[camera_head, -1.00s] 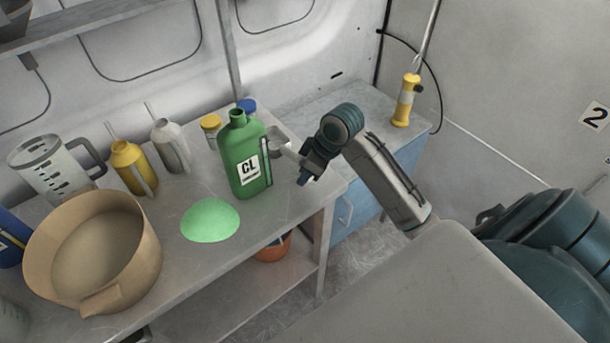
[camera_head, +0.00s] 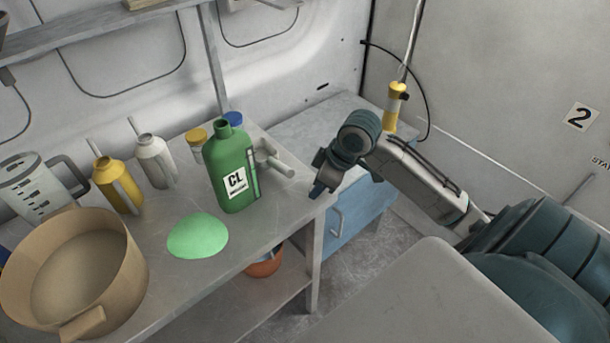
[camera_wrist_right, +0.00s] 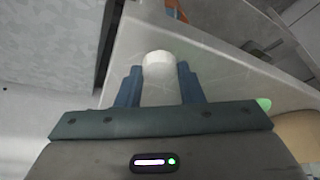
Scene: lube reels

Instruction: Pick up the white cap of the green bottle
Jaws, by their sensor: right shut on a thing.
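The green bottle (camera_head: 232,172), labelled CL, stands upright on the metal table with its neck open and no cap on it. My right gripper (camera_head: 318,188) is to the right of the bottle, by the table's right front corner. In the right wrist view, the blue fingers of my right gripper (camera_wrist_right: 159,78) are shut on the white cap (camera_wrist_right: 158,68), a short white cylinder. The cap is not visible in the head view. My left gripper is not in view.
A grey handled object (camera_head: 273,160) lies right behind the bottle. A green mound (camera_head: 198,236) is in front of it. A big tan pot (camera_head: 135,285), a yellow can (camera_head: 118,187) and a grey can (camera_head: 155,160) stand to the left. A blue cabinet (camera_head: 350,225) is beyond the table's right end.

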